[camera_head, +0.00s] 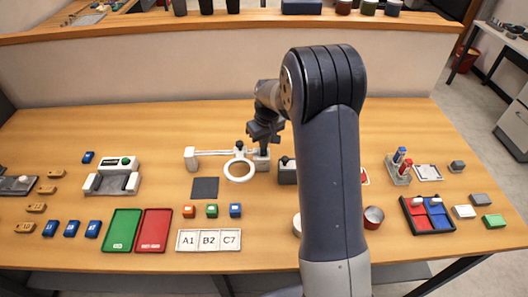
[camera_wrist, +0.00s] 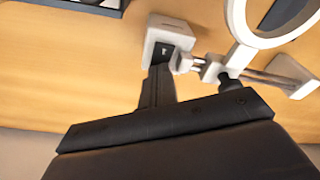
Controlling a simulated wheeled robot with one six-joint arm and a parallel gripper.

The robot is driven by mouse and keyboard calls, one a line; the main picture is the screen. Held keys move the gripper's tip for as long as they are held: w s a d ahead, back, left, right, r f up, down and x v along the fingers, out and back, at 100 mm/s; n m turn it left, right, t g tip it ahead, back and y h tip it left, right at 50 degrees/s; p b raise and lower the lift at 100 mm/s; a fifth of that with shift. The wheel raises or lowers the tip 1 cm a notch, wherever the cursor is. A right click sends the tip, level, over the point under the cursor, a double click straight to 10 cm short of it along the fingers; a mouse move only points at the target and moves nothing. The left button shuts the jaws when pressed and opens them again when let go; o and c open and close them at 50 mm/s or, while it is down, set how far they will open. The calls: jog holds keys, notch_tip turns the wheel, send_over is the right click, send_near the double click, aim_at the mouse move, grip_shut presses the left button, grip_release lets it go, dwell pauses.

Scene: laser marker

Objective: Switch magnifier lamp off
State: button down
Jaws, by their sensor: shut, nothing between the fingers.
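The magnifier lamp has a white ring (camera_head: 239,171) on a thin jointed arm, with a white block at each end. The ring also shows at the top right of the wrist view (camera_wrist: 236,22). My gripper (camera_head: 264,149) is over the right-hand block. In the wrist view, the closed fingers (camera_wrist: 160,72) point at this white block (camera_wrist: 182,32), which has a small dark switch (camera_wrist: 164,50) on its face. The fingertips are at or very near the block's edge beside the switch; I cannot tell if they touch. The gripper holds nothing.
A dark box (camera_head: 287,172) stands just right of the lamp, partly behind my arm. A dark mat (camera_head: 205,188) and coloured blocks (camera_head: 212,211) lie in front. My arm hides the table's middle right.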

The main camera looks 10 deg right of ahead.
notch_tip(320, 180, up, 7)
jog(key=p, duration=0.4)
dwell(0.4)
jog(key=shift+f, duration=0.1)
notch_tip(320, 180, down, 7)
jog(key=b, duration=0.4)
dwell(0.5)
